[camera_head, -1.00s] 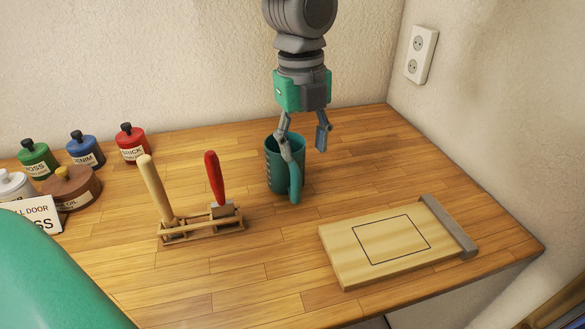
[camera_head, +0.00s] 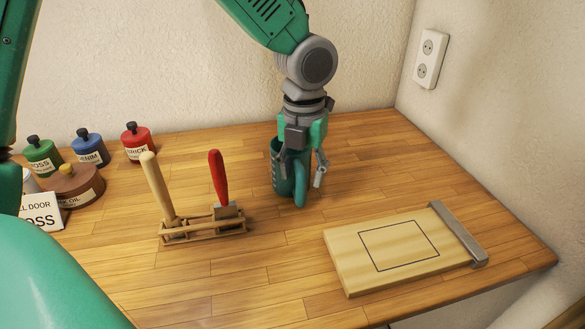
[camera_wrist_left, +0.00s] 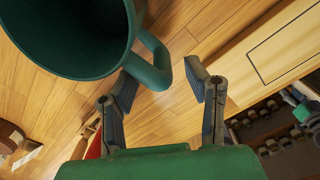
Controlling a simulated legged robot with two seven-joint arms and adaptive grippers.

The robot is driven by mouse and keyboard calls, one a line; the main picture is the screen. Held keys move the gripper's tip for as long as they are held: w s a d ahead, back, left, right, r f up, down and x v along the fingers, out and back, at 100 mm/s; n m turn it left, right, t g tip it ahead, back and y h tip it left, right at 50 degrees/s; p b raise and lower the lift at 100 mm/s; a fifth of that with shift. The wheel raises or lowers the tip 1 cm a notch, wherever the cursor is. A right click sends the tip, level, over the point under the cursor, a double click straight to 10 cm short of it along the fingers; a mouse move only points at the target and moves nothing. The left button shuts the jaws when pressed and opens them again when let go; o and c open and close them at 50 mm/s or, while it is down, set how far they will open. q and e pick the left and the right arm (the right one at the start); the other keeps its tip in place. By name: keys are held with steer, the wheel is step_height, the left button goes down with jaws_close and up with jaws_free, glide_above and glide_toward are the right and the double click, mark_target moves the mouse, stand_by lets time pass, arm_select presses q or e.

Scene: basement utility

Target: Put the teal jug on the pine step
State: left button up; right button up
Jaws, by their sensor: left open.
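The teal jug (camera_head: 278,172) stands upright on the wooden worktop, its handle (camera_head: 300,186) facing the front. My left gripper (camera_head: 302,180) is open and points down at the handle side of the jug. In the left wrist view, the jug's open mouth (camera_wrist_left: 75,25) fills the upper left, and its handle (camera_wrist_left: 158,72) reaches in between the tips of my open left gripper (camera_wrist_left: 163,88). I cannot tell whether a finger touches it. The pine step (camera_head: 345,272), a pale low block with a dark outlined rectangle on top, lies to the right and is empty. My right gripper is out of view.
A wooden rack (camera_head: 205,231) with a pale handle and a red-handled tool (camera_head: 218,178) stands left of the jug. Several labelled paint jars (camera_head: 88,150) stand at the back left. A grey strip (camera_head: 458,236) edges the step. The worktop between jug and step is clear.

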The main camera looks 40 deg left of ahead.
mark_target(300, 194)
arm_select(q)
steer(key=f, duration=0.4)
steer(key=shift+s+a+f+b, duration=0.1)
steer(key=shift+s+f+b, duration=0.2)
steer(key=shift+f, duration=0.1)
steer(key=shift+w+d+f, duration=0.1)
steer(key=shift+d+f, duration=0.05)
steer(key=shift+d, duration=0.25)
steer(key=shift+c, duration=1.3)
steer(key=c, duration=0.7)
steer(key=shift+a, duration=0.2)
jaws_close()
steer(key=shift+a, duration=0.1)
